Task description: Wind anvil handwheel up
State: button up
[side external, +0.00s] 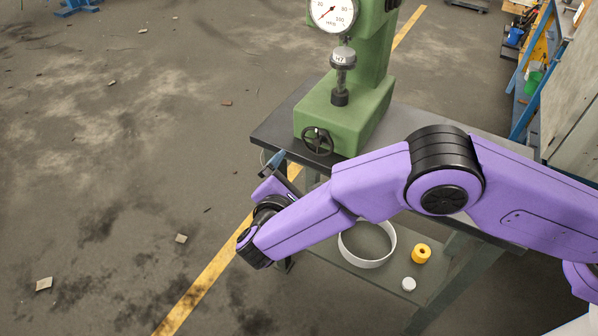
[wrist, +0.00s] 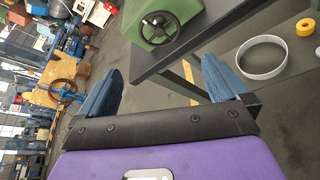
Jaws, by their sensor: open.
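A green hardness tester (side external: 350,100) stands on a dark table, with a round dial at its top and a metal anvil (side external: 343,58) on a screw below it. A black spoked handwheel (side external: 317,140) is on the front of its green base. The handwheel also shows in the wrist view (wrist: 159,27), near the top centre. My gripper (wrist: 160,84) has its two blue fingers spread wide with nothing between them. It is short of the handwheel, apart from it. In the side view one blue finger (side external: 272,163) shows near the table's left corner; the rest is mostly hidden by my arm.
The dark tabletop (side external: 276,128) has an edge and corner close to my gripper. On a lower shelf are a white ring (side external: 367,262), a yellow roll (side external: 421,254) and a small white cylinder (side external: 408,284). The floor to the left is mostly clear.

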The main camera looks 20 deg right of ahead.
jog(key=n+g+h, duration=0.2)
jog(key=n, duration=0.2)
send_near(316, 144)
jog(key=x, duration=1)
dwell(0.5)
jog(key=shift+m, duration=0.3)
jog(key=c, duration=0.6)
